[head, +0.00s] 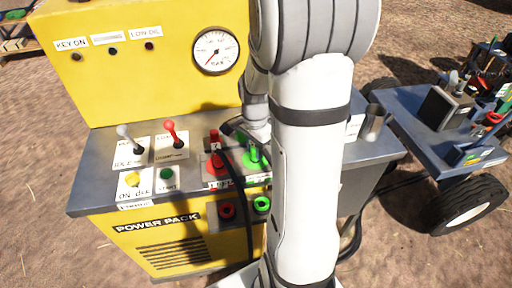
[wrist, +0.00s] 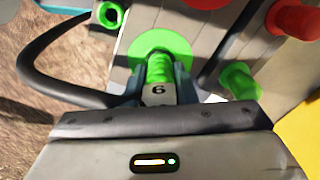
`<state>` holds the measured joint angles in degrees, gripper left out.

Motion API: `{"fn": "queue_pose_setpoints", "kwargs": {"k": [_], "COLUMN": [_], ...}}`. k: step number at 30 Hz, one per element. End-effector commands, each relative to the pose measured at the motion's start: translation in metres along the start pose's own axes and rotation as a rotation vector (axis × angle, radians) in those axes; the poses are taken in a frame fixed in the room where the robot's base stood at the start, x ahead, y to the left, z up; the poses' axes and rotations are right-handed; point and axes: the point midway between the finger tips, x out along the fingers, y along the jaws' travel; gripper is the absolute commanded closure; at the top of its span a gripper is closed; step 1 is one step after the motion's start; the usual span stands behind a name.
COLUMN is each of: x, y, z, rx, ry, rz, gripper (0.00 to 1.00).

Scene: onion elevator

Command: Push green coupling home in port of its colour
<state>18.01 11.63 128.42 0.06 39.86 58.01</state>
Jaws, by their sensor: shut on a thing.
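The green coupling (wrist: 158,67) has a ribbed green body and a grey part marked 6. My gripper (wrist: 158,92) is shut on it, one finger on each side. The coupling points at a green disc (wrist: 146,40) and overlaps it in the wrist view; I cannot tell how deep it sits. In the head view the green disc (head: 253,160) shows on the power pack's top, partly behind my arm, which hides most of my gripper there. A black hose (wrist: 40,75) curves away to the left.
Red (head: 227,211) and green (head: 261,204) round fittings stick out of the yellow front. Levers (head: 170,132) stand left. A cart (head: 410,105) is at the right.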

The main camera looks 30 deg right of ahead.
Motion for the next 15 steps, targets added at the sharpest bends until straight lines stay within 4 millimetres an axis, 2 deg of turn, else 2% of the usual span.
{"fn": "queue_pose_setpoints", "kwargs": {"k": [6, 7, 15], "x": [0.0023, 0.0023, 0.0014], "y": [0.0016, 0.0016, 0.0009], "z": [0.0008, 0.0008, 0.0005], "rx": [0.000, 0.000, 0.000], "ry": [-0.003, -0.003, -0.002], "rz": [0.005, 0.005, 0.003], "gripper": [1.00, 0.73, 0.51]}}
